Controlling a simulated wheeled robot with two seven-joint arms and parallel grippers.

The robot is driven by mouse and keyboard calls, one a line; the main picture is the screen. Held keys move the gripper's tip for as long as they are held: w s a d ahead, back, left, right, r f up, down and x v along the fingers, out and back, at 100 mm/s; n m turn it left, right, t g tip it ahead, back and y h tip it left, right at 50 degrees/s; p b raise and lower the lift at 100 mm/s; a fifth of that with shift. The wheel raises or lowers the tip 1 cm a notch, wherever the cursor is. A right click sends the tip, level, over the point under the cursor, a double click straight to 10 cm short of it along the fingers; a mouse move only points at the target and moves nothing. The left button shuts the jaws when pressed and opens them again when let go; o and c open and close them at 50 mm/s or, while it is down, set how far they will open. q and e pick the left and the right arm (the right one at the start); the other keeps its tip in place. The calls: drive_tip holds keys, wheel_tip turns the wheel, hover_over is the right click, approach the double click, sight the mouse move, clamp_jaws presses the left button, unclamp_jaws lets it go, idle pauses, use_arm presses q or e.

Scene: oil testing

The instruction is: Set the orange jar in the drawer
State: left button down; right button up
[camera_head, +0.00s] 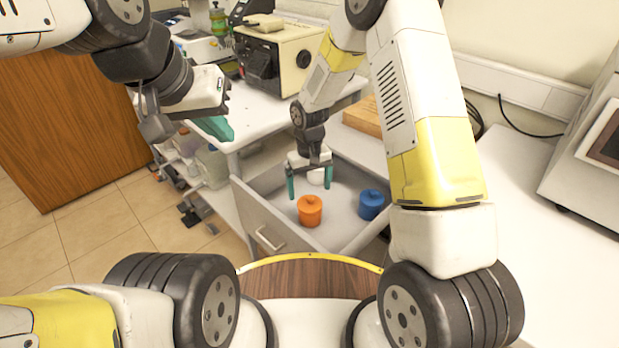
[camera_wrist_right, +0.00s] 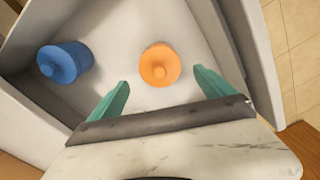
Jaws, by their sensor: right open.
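The orange jar (camera_head: 310,210) stands upright with its lid on inside the open drawer (camera_head: 262,228). It also shows in the right wrist view (camera_wrist_right: 160,65), standing on the drawer floor (camera_wrist_right: 130,28). My right gripper (camera_head: 309,184) is open above the drawer, with its two teal fingers apart. In the wrist view the jar lies beyond the fingertips and between their lines, with nothing held. My left gripper (camera_head: 215,128) is off to the left, above the counter edge and away from the drawer; its jaw opening cannot be made out.
A blue jar (camera_head: 371,204) stands in the drawer to the right of the orange one. A wooden box (camera_head: 366,118) and a beige machine (camera_head: 280,55) stand on the counter behind.

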drive_tip(key=s+d+r+m+t+y, duration=0.15)
drive_tip(key=d+r, duration=0.25)
drive_tip(key=r, duration=0.6)
drive_tip(key=s+d+r+t+h, duration=0.1)
drive_tip(key=s+d+r, duration=0.25)
drive_tip(key=r, duration=0.75)
drive_tip(key=s+d+r+m+t+y, duration=0.1)
drive_tip(key=s+d+r+t, duration=0.1)
drive_tip(key=s+r, duration=0.4)
drive_tip(key=s+d+r+m+t, duration=0.1)
drive_tip(key=s+d+r, duration=0.3)
drive_tip(key=s, duration=0.7)
wheel_tip(320, 180, up, 2)
drive_tip(key=shift+s+d+r+t+y, duration=0.15)
drive_tip(key=shift+s+d+t+y, duration=0.05)
drive_tip(key=shift+d+t+y, duration=0.2)
drive_tip(key=shift+m, duration=0.25)
